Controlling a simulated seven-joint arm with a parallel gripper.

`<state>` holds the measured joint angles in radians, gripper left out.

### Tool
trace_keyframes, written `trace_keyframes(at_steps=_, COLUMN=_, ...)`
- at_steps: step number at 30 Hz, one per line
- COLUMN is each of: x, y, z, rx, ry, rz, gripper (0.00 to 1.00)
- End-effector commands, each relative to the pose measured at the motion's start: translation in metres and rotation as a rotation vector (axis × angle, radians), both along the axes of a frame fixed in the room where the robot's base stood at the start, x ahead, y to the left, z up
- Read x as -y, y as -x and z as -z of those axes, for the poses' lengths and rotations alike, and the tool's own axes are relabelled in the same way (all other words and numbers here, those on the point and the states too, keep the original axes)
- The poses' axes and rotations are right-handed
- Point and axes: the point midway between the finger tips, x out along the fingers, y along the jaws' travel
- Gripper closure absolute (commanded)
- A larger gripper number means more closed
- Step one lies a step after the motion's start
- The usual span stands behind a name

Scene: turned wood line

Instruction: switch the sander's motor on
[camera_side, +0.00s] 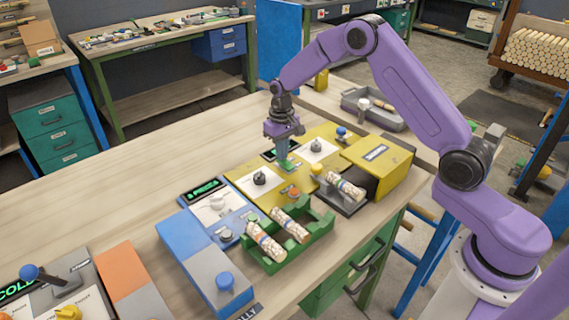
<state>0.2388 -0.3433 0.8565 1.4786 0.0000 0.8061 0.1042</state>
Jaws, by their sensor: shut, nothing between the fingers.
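The sander appears to be the yellow machine on the bench, with a labelled yellow housing (390,160) at its right and a flat yellow control panel (240,172). My gripper (283,157) is shut and empty, pointing down over the panel between the two white plates. A small green part (288,165) shows at its fingertips; I cannot tell whether they touch. The fingers partly hide a dark display (267,156).
A turned wood piece (346,187) lies in a grey cradle before the housing. A green tray (318,228) holds two more. A blue machine (205,262) stands left of it. A grey bin (390,122) is behind. The bench's left rear is clear.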

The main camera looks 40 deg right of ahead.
Motion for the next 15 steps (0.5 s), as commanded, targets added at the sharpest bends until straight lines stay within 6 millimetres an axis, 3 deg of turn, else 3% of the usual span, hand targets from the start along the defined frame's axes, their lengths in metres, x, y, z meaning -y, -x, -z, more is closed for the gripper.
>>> trace_keyframes(at_steps=15, x=0.0, y=0.0005, z=0.0073, rx=-0.002, ry=0.0, rz=0.0, gripper=1.0)
